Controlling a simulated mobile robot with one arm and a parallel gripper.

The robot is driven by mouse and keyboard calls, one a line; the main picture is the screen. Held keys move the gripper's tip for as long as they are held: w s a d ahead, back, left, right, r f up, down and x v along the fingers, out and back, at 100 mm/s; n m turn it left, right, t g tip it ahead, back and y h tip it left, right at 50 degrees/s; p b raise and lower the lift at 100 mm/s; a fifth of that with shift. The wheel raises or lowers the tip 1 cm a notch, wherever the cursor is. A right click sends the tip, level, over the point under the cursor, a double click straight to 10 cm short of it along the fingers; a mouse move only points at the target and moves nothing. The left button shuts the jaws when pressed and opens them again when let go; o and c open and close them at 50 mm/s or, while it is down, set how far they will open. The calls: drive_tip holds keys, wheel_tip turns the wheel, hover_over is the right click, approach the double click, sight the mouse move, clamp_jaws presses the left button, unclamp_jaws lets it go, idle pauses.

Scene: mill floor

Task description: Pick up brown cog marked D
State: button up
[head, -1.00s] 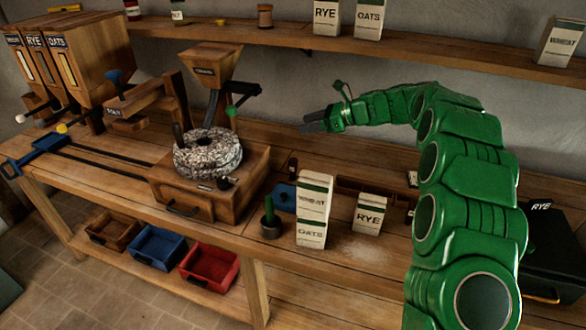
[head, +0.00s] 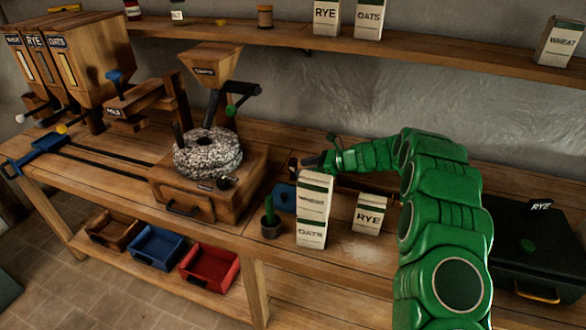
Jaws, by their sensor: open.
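I cannot make out a brown cog marked D for certain. A small dark brown piece with a pale mark (head: 293,165) stands on the bench behind the stacked cartons; it is too small to identify. My gripper (head: 312,161) is open and low over the bench's back part, just right of that piece. Its dark fingers point left and look empty. The cartons, wheat (head: 315,193) on top of oats (head: 311,232), stand in front and hide part of the bench below my gripper.
A mill with a round stone (head: 208,153) stands left of my gripper. A rye carton (head: 369,214), a blue box (head: 285,197) and a dark pot with a green stick (head: 270,225) stand nearby. A black rye box (head: 535,262) is at right. A shelf (head: 430,48) runs above.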

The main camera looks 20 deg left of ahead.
sight(293, 169)
drive_tip(key=shift+w+x, duration=0.2)
drive_tip(key=shift+x, duration=1.6)
drive_tip(key=shift+w+x, duration=0.2)
drive_tip(key=shift+x, duration=1.55)
drive_tip(key=shift+r, duration=0.1)
drive_tip(key=shift+c, duration=0.4)
clamp_jaws()
